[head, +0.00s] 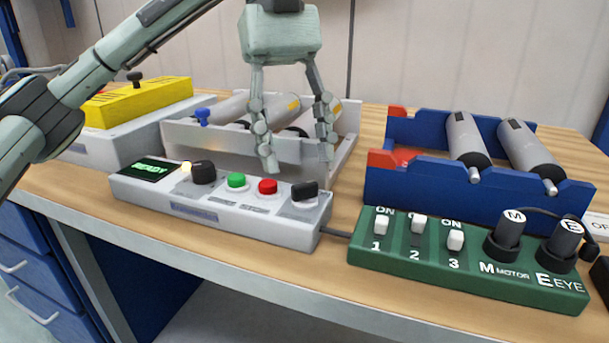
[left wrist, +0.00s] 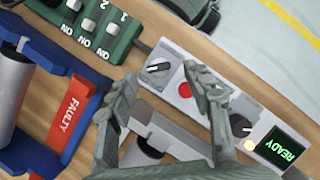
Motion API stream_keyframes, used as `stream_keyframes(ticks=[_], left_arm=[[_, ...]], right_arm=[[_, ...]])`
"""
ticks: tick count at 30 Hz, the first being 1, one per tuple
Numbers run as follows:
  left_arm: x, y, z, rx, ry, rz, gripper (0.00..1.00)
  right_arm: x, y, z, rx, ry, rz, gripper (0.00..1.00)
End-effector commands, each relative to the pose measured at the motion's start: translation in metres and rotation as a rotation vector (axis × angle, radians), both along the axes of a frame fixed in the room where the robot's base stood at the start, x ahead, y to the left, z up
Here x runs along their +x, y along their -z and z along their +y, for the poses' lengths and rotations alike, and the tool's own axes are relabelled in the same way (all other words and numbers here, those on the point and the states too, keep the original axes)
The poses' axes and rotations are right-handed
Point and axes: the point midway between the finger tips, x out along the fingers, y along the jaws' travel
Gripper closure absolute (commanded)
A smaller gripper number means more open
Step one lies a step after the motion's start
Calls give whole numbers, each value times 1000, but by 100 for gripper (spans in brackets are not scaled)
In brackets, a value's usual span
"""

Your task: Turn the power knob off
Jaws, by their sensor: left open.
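A grey control box (head: 215,212) lies on the wooden bench with a lit green READY display (head: 150,169). It carries a black knob (head: 203,172) beside the display, a green button (head: 237,181), a red button (head: 267,187) and another black knob (head: 304,192) at its right end. I cannot read which knob is labelled power. My left gripper (head: 298,163) is open and empty, pointing down by the right part of the box. In the left wrist view its fingertips (left wrist: 162,78) flank the red button, near the right-end knob (left wrist: 158,67). My right gripper is not in view.
A green switch box (head: 470,262) with several white switches sits to the right. A blue rack (head: 470,190) with grey cylinders stands behind it. A grey tray (head: 185,138) with cylinders is behind the control box. A yellow-topped box (head: 140,103) stands at left.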

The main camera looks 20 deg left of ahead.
Motion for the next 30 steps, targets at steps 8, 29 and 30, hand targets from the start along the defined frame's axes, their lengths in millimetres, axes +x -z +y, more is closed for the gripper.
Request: stream_keyframes(ticks=[8,29,30], left_arm=[[-9,29,-9,-2,1,1,50],[-9,30,-9,-2,-1,-1,100],[-9,30,-9,-2,-1,-1,100]], right_arm=[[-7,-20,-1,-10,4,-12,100],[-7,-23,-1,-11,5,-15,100],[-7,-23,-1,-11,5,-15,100]])
